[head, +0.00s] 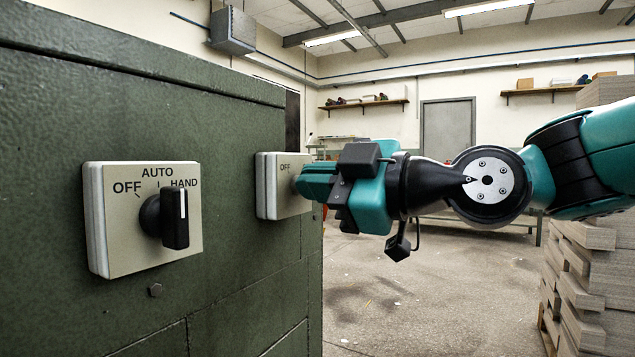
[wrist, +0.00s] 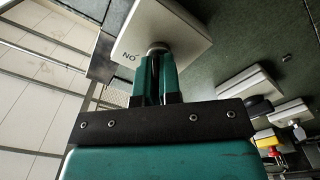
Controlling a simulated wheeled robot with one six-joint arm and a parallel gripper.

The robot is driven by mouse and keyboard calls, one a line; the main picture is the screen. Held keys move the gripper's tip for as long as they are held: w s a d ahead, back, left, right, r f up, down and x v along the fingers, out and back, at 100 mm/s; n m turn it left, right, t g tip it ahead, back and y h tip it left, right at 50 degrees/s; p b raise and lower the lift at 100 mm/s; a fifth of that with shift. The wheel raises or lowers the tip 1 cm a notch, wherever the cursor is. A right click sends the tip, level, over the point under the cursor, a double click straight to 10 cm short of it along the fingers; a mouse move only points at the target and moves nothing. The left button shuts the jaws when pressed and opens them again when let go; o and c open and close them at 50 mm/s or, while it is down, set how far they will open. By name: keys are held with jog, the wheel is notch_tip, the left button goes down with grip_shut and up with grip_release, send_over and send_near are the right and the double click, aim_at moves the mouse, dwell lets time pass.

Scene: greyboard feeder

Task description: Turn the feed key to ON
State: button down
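The feed key switch plate (head: 267,200) is pale and square on the green cabinet front, with OFF lettered at its top. The plate also shows in the wrist view (wrist: 180,25), with ON upside down beside a round metal lock (wrist: 157,47). My gripper (head: 299,186) is at this plate, pointing at the lock. In the wrist view its two teal fingers (wrist: 156,75) are close together at the lock, with a narrow dark gap between them, and look shut on the key. The key itself is hidden by the fingers, so its angle cannot be told.
A selector plate (head: 120,245) marked OFF, AUTO, HAND has a black knob (head: 175,219) projecting left of my gripper. The wrist view shows more panel controls, including a yellow box (wrist: 266,143). Stacked board (head: 590,265) stands at right. The floor between is open.

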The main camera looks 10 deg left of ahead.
jog(key=shift+m, duration=0.4)
jog(key=m+p, duration=0.1)
jog(key=m, duration=0.3)
jog(key=shift+w+r+m+p, duration=0.15)
jog(key=shift+m+p, duration=0.25)
jog(key=m+p, duration=0.2)
jog(key=m, duration=0.3)
jog(key=shift+w+d+p, duration=0.1)
jog(key=shift+w+p, duration=0.05)
jog(key=shift+p, duration=0.25)
jog(key=m+p, duration=0.2)
jog(key=m, duration=0.2)
jog(key=shift+w+m+p, duration=0.1)
jog(key=shift+m+p, duration=0.3)
jog(key=shift+d+m+p, duration=0.1)
jog(key=shift+m+p, duration=0.7)
jog(key=shift+m, duration=0.4)
jog(key=shift+f, duration=0.2)
jog(key=c, duration=1.3)
grip_release()
